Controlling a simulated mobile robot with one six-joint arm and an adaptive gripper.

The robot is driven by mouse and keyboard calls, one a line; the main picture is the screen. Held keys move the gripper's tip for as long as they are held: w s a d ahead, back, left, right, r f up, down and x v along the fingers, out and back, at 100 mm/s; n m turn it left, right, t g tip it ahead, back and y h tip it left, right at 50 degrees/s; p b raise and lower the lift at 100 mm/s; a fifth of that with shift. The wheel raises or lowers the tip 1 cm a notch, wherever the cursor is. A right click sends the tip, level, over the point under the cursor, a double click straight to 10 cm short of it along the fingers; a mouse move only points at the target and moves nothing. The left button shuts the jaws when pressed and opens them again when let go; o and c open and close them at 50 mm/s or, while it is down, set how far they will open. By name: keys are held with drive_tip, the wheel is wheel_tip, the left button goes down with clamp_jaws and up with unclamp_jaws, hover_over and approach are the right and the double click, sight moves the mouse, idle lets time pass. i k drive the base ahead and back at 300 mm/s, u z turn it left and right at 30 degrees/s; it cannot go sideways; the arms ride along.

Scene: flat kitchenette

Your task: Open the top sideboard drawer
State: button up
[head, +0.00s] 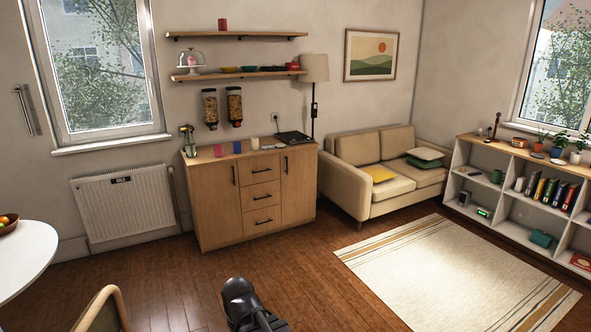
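The wooden sideboard (218,213) stands against the back wall, left of the sofa. Its middle column has several stacked drawers between two doors. The top sideboard drawer (259,164) is closed, its front flush with the others. Its dark bar handle (262,170) is horizontal. The drawers below it are also shut. Part of my dark arm shows at the bottom edge, well in front of the sideboard and apart from it. My gripper's fingers cannot be made out.
Wooden floor (180,285) lies clear before the sideboard. A chair (104,308) and white table (22,262) are at the lower left. A rug (440,270) and sofa (350,185) are to the right. Small items, including a pink cup (218,151), stand on the sideboard top.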

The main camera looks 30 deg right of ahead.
sight(251, 171)
drive_tip(key=z, duration=0.65)
drive_tip(key=k, duration=0.95)
drive_tip(key=u, duration=0.1)
drive_tip(key=i, duration=0.8)
drive_tip(key=z, duration=0.05)
